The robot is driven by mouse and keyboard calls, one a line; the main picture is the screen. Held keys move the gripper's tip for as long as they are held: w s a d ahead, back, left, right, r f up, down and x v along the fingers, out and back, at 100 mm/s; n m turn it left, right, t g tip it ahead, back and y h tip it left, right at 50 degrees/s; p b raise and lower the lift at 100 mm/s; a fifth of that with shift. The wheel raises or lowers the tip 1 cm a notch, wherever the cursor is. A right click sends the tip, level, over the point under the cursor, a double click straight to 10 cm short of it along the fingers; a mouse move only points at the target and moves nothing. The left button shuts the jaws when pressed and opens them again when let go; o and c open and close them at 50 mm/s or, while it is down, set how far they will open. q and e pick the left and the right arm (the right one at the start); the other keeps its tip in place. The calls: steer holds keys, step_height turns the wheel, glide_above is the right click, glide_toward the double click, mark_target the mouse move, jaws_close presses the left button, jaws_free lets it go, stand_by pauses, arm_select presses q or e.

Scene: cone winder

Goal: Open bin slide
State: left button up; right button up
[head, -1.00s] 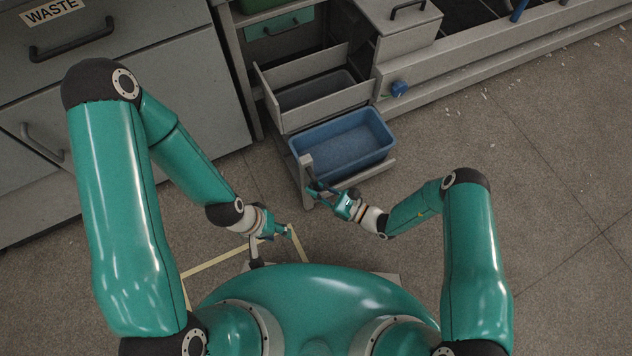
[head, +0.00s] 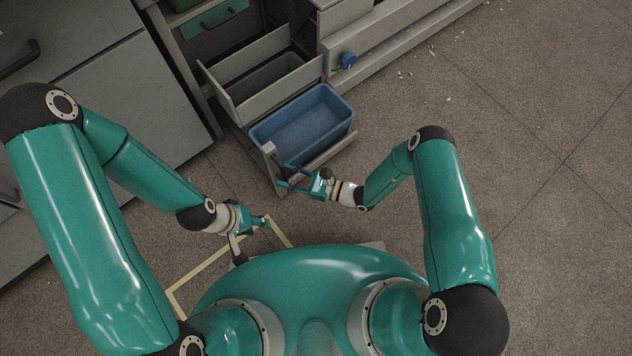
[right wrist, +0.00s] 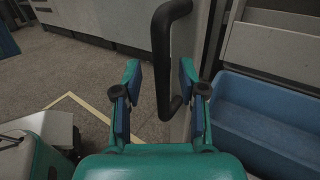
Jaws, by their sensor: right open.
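The bin slide (head: 335,152) is a low grey pull-out, standing out from under the cabinet, with a blue bin (head: 345,112) on it. The bin also shows at the right of the right wrist view (right wrist: 265,135). The slide's upright front panel (head: 268,160) carries a black bar handle (right wrist: 161,60). My right gripper (head: 287,178) is at this panel. In the right wrist view its open fingers (right wrist: 160,85) stand on either side of the handle's lower part, with gaps visible. My left gripper (head: 265,221) is low, left of the slide; its jaws are too small to read.
A grey open drawer (head: 225,97) hangs above and behind the blue bin. Grey cabinets (head: 150,90) stand at the left. A blue knob (head: 347,60) sticks out of the machine at the back. Yellow tape (head: 195,272) marks the floor.

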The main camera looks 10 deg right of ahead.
steer(key=v, duration=1.1)
steer(key=shift+s+f, duration=0.1)
steer(key=shift+s, duration=0.05)
